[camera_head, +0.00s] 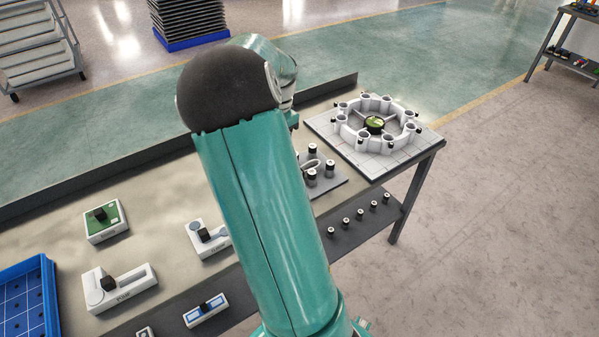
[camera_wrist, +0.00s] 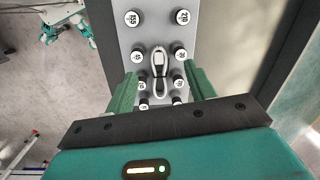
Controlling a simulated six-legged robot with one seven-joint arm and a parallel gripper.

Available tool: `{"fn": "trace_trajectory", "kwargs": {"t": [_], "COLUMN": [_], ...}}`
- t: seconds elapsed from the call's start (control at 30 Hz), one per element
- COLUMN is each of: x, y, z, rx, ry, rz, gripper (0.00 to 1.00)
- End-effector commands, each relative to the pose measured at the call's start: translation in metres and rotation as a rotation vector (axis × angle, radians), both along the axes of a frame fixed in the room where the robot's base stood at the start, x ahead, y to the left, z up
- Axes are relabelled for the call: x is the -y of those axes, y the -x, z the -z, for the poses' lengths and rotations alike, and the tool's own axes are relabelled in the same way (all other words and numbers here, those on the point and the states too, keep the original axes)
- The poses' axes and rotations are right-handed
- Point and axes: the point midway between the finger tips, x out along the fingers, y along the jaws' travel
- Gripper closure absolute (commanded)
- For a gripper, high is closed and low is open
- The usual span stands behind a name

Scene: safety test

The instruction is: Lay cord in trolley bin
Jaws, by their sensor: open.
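A small white looped cord (camera_wrist: 159,58) with a dark middle lies on a grey board (camera_wrist: 125,38) between two rows of numbered black pegs (camera_wrist: 183,17). In the head view the cord (camera_head: 311,165) shows partly, behind my arm. My gripper (camera_wrist: 161,76) is open in the wrist view, its green fingers on either side of the cord and the nearer pegs. I cannot tell its height above the cord, and no contact shows. In the head view my arm hides the gripper.
The bench (camera_head: 170,185) holds a green-topped block (camera_head: 106,224), white fixtures (camera_head: 120,289) and a blue tray (camera_head: 48,290) at the left. A white ring of cups (camera_head: 350,135) stands on a tiled plate at the right. Several small pegs (camera_head: 360,214) line a lower shelf.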

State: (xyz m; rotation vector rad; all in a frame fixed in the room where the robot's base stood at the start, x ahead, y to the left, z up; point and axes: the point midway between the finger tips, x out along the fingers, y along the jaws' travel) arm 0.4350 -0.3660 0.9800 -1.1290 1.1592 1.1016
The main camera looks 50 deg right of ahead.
Motion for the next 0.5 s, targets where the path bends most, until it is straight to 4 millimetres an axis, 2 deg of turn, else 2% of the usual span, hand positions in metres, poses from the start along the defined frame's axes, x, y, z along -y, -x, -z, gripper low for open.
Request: {"fn": "trace_trajectory", "kwargs": {"t": [0.03,0.1,0.2,0.37,0.5], "x": [0.018,0.038,0.056,0.065,0.064], "y": [0.003,0.006,0.009,0.011,0.012], "z": [0.012,0.022,0.031,0.041,0.063], "rx": [-0.028,-0.054,-0.078,-0.088,-0.090], "ry": [0.010,0.023,0.037,0.042,0.041], "rz": [0.054,0.117,0.176,0.207,0.206], "gripper": [0.45,0.45,0.45,0.45,0.45]}}
